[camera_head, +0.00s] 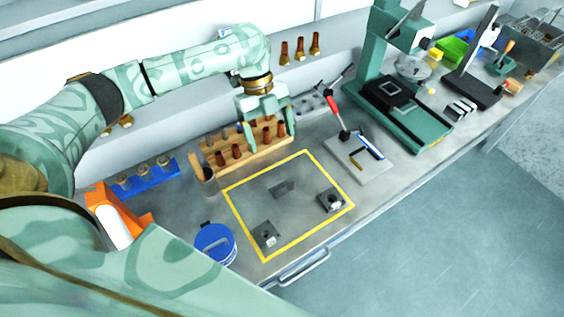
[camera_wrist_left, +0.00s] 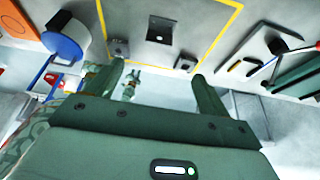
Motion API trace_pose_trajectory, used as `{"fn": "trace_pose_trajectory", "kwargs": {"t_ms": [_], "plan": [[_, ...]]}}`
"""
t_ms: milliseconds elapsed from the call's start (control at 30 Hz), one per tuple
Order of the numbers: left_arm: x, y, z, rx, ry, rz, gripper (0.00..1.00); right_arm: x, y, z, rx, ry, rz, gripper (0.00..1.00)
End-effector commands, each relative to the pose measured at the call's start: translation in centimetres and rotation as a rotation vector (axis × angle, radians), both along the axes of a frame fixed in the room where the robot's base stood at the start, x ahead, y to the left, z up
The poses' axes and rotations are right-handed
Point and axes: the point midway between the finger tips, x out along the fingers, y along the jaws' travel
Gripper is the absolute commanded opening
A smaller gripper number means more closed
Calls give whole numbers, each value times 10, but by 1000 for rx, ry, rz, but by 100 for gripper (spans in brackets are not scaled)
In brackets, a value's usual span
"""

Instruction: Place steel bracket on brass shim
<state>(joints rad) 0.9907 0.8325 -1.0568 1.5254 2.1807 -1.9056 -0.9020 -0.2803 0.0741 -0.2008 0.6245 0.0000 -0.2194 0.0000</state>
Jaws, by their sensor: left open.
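A dark grey steel bracket (camera_head: 283,188) with an upright plate stands inside the yellow-taped square on the bench. What looks like the same bracket, with a hole, shows in the left wrist view (camera_wrist_left: 158,30). A small brass-coloured piece (camera_head: 356,164), perhaps the brass shim, lies on a pale plate right of the square; a similar piece shows in the left wrist view (camera_wrist_left: 235,66). My left gripper (camera_head: 265,136) is open and empty, pointing down in front of the wooden rack, behind the square and apart from the bracket. My right gripper is out of view.
Two dark blocks (camera_head: 267,236) (camera_head: 331,201) stand inside the taped square. A wooden rack (camera_head: 240,150) with brown pegs stands behind it. A blue tub (camera_head: 215,243) is at left front. A green press (camera_head: 410,125) stands to the right.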

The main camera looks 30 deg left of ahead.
Motion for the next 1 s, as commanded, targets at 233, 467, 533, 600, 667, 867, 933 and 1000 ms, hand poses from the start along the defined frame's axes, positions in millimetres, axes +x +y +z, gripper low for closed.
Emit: {"fn": "trace_pose_trajectory", "kwargs": {"t_ms": [233, 467, 533, 600, 667, 867, 933, 1000], "plan": [[-9, -13, -38, 0, 5, -2, 80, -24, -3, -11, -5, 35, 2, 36], [-19, -31, -87, 0, 3, -1, 80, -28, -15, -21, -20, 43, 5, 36], [-21, -34, -96, 0, 3, 1, 80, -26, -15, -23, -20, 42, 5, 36], [-22, -36, -101, 0, 2, 1, 80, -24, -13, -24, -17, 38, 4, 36], [-23, -37, -104, 1, 1, 1, 80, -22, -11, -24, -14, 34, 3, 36], [-32, -49, -129, 0, 4, 0, 80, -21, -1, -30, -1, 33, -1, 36], [-34, -53, -139, 0, 3, 1, 80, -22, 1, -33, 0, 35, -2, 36], [-35, -55, -146, 2, 1, -1, 80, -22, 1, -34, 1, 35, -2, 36]]}}
